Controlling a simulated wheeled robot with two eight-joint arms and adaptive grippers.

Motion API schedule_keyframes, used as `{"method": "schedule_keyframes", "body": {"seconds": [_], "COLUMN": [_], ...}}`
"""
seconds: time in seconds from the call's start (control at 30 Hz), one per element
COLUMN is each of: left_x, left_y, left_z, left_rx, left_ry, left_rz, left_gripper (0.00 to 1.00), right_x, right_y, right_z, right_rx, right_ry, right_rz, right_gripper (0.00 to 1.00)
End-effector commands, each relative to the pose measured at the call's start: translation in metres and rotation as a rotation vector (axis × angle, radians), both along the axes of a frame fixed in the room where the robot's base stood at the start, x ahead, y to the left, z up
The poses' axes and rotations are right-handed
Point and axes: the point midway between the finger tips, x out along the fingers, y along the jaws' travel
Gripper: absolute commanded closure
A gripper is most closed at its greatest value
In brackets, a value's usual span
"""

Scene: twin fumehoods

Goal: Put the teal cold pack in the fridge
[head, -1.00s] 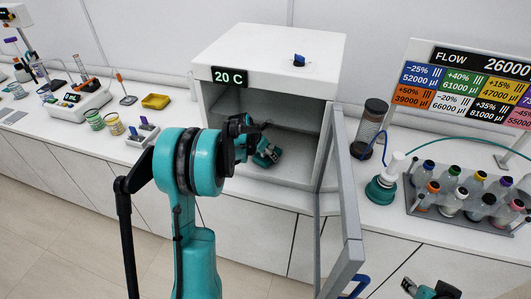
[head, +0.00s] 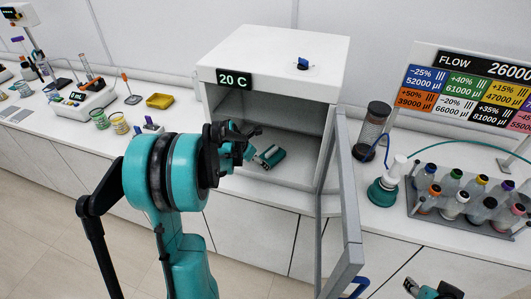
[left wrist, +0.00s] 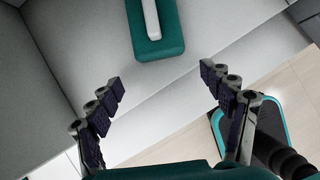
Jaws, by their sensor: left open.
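The fridge (head: 283,50) is a white box with a "20 C" display, and its door (head: 343,225) stands open to the right. The teal cold pack (head: 271,157) with its pale strip lies on the fridge floor, near the front opening. It also shows at the top of the left wrist view (left wrist: 173,40), beyond the fingers and apart from them. My left gripper (left wrist: 161,80) is open and empty, with the pack ahead of it. In the head view my wrist partly hides it at the fridge opening. My right gripper (head: 428,288) is at the bottom edge, partly cut off.
A dark cylinder (head: 372,128), a teal-based bottle (head: 385,193) and a rack of several capped bottles (head: 455,222) stand right of the fridge.

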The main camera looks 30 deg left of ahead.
Motion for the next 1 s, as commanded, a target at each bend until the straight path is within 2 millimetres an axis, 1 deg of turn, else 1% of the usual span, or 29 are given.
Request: {"method": "schedule_keyframes", "body": {"seconds": [0.03,0.1,0.2,0.37,0.47,0.57,0.6,0.67,0.7,0.77,0.8,0.87,0.9,1.0], "left_x": [-0.012,-0.026,-0.041,-0.054,-0.058,-0.066,-0.072,-0.083,-0.092,-0.107,-0.119,-0.136,-0.147,-0.173], "left_y": [0.003,0.005,0.007,0.007,-0.008,-0.042,-0.059,-0.087,-0.105,-0.13,-0.145,-0.167,-0.179,-0.203], "left_z": [0.001,0.001,0.001,0.001,0.011,0.033,0.043,0.058,0.067,0.078,0.084,0.091,0.094,0.098], "left_rx": [-0.001,0.0,0.0,0.007,0.069,0.22,0.304,0.444,0.543,0.692,0.789,0.94,1.037,1.262], "left_ry": [-0.001,-0.001,0.0,-0.001,-0.008,-0.023,-0.031,-0.045,-0.056,-0.071,-0.08,-0.095,-0.105,-0.122], "left_rz": [0.004,0.004,0.002,-0.012,-0.115,-0.363,-0.497,-0.727,-0.886,-1.126,-1.284,-1.521,-1.673,-2.013], "left_gripper": [0.2,0.2,0.2,0.2,0.2,0.2,0.2,0.2,0.2,0.2,0.2,0.2,0.2,0.2], "right_x": [0.0,0.0,0.0,0.0,0.0,0.0,0.0,0.0,0.0,0.0,0.0,0.0,0.0,0.0], "right_y": [0.0,0.0,0.0,0.0,0.0,0.0,0.0,0.0,0.0,0.0,0.0,0.0,0.0,0.0], "right_z": [0.002,0.003,0.005,0.006,0.006,0.006,0.006,0.006,0.006,0.006,0.006,0.006,0.006,0.006], "right_rx": [0.0,0.0,0.0,0.0,0.0,0.0,0.0,0.0,0.0,0.0,0.0,0.0,0.0,0.0], "right_ry": [0.0,0.0,0.0,0.0,0.0,0.0,0.0,0.0,0.0,0.0,0.0,0.0,0.0,0.0], "right_rz": [0.0,0.0,0.0,0.0,0.0,0.0,0.0,0.0,0.0,0.0,0.0,0.0,0.0,0.0], "right_gripper": [0.6,0.6,0.6,0.6,0.6,0.6,0.6,0.6,0.6,0.6,0.6,0.6,0.6,0.6]}}
